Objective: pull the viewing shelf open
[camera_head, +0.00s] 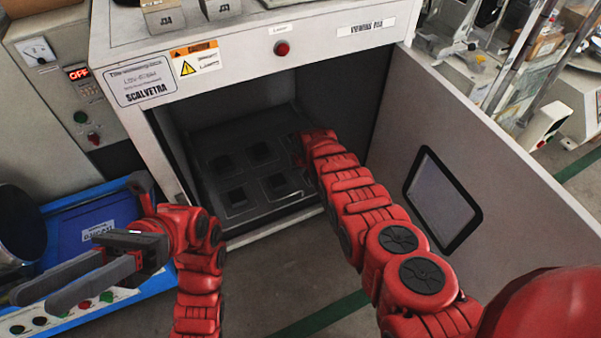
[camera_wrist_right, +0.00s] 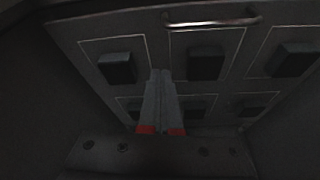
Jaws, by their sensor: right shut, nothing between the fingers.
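The viewing shelf (camera_head: 212,146) is a dark panel with black blocks in pale outlined squares, inside the open chamber of the grey machine. In the right wrist view the shelf (camera_wrist_right: 154,52) fills the upper part, with a shiny bar handle (camera_wrist_right: 212,22) along its far edge. My right arm reaches into the chamber at the shelf's right side. My right gripper (camera_wrist_right: 160,75) is shut and empty, its fingertips over the shelf among the blocks, apart from the handle. In the head view its fingers are hidden. My left gripper (camera_head: 33,300) is open and empty, outside at the lower left.
The machine's door (camera_head: 490,150), with a dark window, stands open on the right. A blue case (camera_head: 75,235) lies at left, near my left gripper. A red button (camera_head: 282,48) sits above the chamber opening. The floor in front is clear.

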